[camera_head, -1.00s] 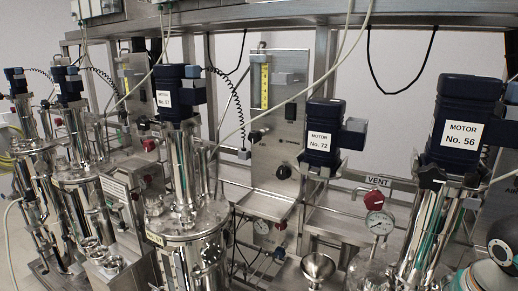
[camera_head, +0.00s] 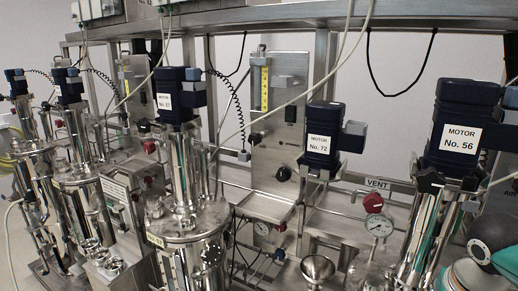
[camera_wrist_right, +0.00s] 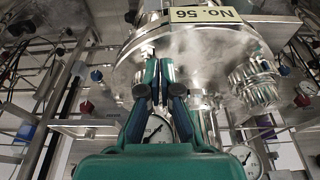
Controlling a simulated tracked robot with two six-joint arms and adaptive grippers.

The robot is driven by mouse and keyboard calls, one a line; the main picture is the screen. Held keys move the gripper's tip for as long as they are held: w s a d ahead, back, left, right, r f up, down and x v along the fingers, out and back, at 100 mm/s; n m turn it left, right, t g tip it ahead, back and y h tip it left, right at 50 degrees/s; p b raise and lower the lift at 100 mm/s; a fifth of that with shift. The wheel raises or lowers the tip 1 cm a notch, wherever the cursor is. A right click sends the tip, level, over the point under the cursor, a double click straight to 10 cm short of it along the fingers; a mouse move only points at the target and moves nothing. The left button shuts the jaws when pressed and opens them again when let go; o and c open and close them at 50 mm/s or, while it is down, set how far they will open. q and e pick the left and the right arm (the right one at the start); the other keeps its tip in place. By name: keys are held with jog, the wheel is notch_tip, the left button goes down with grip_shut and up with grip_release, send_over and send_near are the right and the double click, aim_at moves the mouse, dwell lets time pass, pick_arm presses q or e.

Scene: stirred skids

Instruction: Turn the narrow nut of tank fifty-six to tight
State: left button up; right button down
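Tank fifty-six carries the dark blue motor marked No. 56 (camera_head: 460,135) at the right of the head view. In the wrist view its steel lid (camera_wrist_right: 205,50) appears with an upside-down No. 56 plate (camera_wrist_right: 207,14). My right gripper (camera_wrist_right: 160,66) is at the lid's near edge, its two fingers close together with a slim gap between them. A small bright fitting (camera_wrist_right: 148,50) shows just beyond the left fingertip. I cannot tell whether the fingers touch it or whether it is the narrow nut. In the head view, part of my right arm (camera_head: 488,245) shows at the lower right. My left gripper is not in view.
A round gauge (camera_head: 379,224), a red-capped vent valve (camera_head: 373,202) and a steel funnel (camera_head: 318,267) stand left of tank fifty-six. Motor No. 72 (camera_head: 320,142) is farther left. A clustered steel fitting (camera_wrist_right: 255,85) sits right of the fingers on the lid.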

jog(key=shift+a, duration=0.15)
jog(key=shift+s+a, duration=0.1)
jog(key=shift+s, duration=0.05)
jog(key=shift+r, duration=0.2)
jog(key=p+v, duration=0.3)
jog(key=w+p+v, duration=0.1)
jog(key=p+v, duration=0.1)
jog(key=shift+d+r, duration=0.3)
jog(key=shift+r, duration=0.05)
